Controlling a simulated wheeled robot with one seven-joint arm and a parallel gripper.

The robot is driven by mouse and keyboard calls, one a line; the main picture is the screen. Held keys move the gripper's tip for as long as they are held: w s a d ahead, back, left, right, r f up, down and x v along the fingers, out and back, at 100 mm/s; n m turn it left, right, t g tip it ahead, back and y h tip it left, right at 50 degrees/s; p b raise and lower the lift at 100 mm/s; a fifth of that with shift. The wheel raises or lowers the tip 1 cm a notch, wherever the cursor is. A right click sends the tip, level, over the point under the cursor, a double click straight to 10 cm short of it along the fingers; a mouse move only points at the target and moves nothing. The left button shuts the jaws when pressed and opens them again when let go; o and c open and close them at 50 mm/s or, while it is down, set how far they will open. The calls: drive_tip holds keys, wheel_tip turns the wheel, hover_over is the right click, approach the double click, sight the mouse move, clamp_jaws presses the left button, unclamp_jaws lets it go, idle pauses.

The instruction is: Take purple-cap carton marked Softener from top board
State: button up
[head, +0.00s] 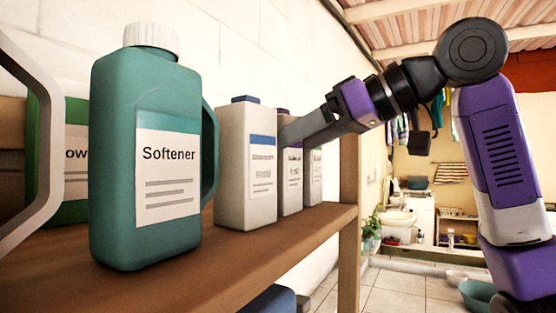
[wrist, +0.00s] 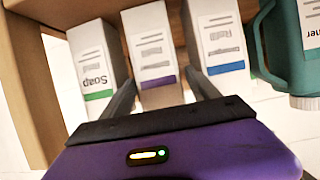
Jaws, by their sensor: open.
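A white carton with a purple cap (head: 283,111) and purple band stands on the wooden board between two similar cartons. In the wrist view, upside down, the purple-band carton (wrist: 152,48) is in the middle; its lettering is too small to read. My gripper (head: 290,136) reaches in from the right at the cartons' upper part. In the wrist view my gripper (wrist: 160,84) is open, one finger on each side of the purple-band carton's face. I cannot tell whether the fingers touch it. A large teal jug (head: 146,165) with a white cap is marked Softener.
A blue-cap carton (head: 246,175) stands close on the left. A green-band carton marked Soap (wrist: 95,60) stands on the other side. A wooden post (head: 349,210) closes the board's right end. A green jug (head: 66,150) stands far left. Open floor lies right.

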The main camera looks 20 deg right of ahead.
drive_tip(key=p+x, duration=0.1)
drive_tip(key=x, duration=0.3)
drive_tip(key=shift+w, duration=0.2)
drive_tip(key=shift+c, duration=0.2)
drive_tip(key=shift+r, duration=0.15)
clamp_jaws()
